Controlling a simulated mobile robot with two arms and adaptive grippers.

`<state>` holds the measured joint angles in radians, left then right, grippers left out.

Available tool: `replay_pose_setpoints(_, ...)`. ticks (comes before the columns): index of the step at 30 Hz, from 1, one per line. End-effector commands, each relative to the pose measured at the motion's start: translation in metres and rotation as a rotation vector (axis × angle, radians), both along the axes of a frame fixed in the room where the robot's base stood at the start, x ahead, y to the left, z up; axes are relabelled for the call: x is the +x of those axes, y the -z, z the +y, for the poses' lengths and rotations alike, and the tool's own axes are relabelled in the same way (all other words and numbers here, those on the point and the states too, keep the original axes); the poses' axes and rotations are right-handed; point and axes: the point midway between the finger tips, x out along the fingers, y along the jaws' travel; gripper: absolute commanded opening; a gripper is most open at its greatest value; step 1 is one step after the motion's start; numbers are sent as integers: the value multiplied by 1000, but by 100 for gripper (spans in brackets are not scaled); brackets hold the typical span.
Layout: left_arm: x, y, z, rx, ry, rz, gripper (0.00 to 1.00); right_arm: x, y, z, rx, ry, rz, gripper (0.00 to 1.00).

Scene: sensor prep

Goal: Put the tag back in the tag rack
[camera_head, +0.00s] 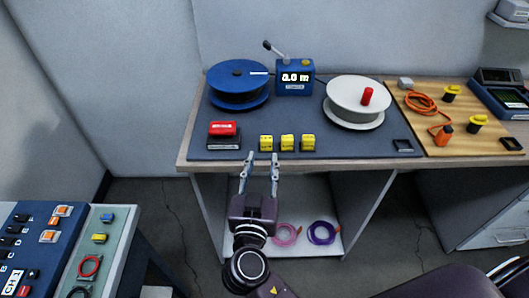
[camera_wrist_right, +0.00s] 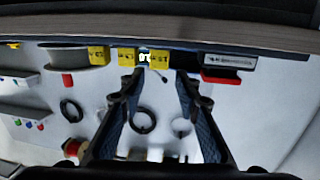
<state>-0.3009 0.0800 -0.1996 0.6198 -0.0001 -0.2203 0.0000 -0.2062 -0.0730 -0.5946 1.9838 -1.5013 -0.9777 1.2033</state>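Three yellow blocks with dark markings stand in a row at the front of the dark mat: left (camera_head: 266,143), middle (camera_head: 287,142) and right (camera_head: 308,142). I cannot tell which thing is the tag or the tag rack. A red block (camera_head: 222,129) sits on a dark base left of them. My right gripper (camera_head: 262,160) is open and empty, its fingertips near the table's front edge, just before the left yellow block. In the right wrist view, the open fingers (camera_wrist_right: 160,82) point toward the yellow blocks (camera_wrist_right: 158,57). My left gripper is not in view.
A blue reel (camera_head: 238,84), a counter (camera_head: 295,78) and a white reel (camera_head: 356,101) stand behind. A wooden board (camera_head: 463,145) with an orange cable (camera_head: 421,102) lies right. Pink (camera_head: 286,234) and purple (camera_head: 321,232) coils lie on the lower shelf. A control panel (camera_head: 35,230) stands at lower left.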

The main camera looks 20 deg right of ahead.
Motion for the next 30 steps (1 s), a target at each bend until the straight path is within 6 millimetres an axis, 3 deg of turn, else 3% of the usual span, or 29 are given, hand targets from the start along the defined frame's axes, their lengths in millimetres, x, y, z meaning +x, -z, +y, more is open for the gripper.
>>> replay_pose_setpoints(7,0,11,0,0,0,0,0,-27,0,12,0,0,1,30)
replay_pose_setpoints(24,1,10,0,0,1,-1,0,-30,-3,13,0,1,-1,30)
replay_pose_setpoints(30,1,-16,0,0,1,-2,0,-29,-29,13,0,0,-1,30)
